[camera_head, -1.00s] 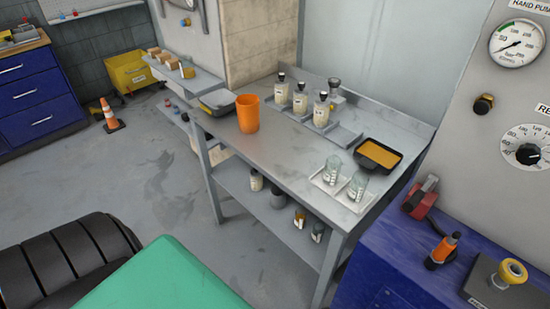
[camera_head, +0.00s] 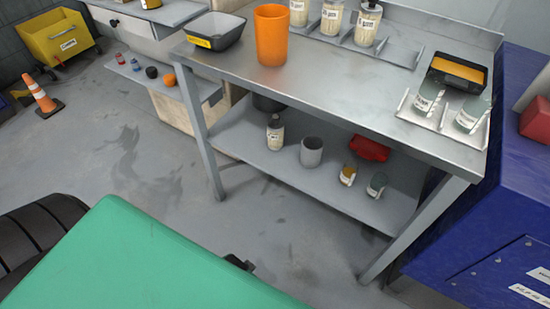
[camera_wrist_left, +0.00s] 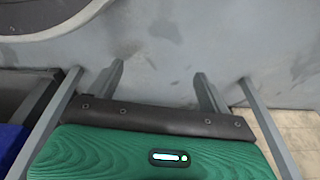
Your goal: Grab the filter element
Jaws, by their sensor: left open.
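I cannot tell for certain which thing is the filter element. On the lower shelf (camera_head: 240,140) of the metal table stand a grey cylinder (camera_head: 311,152), a white bottle with a dark cap (camera_head: 275,132), a small yellow-topped jar (camera_head: 348,175), a dark-topped jar (camera_head: 376,185) and a red object (camera_head: 369,149). On the top stands an orange cup (camera_head: 271,36). My left gripper (camera_wrist_left: 155,82) shows in the left wrist view with its fingers apart, empty, over grey floor. My right gripper is not in view.
A blue cabinet (camera_head: 500,200) stands close on the right. A tyre (camera_head: 35,235) lies at lower left. Floor before the table is clear.

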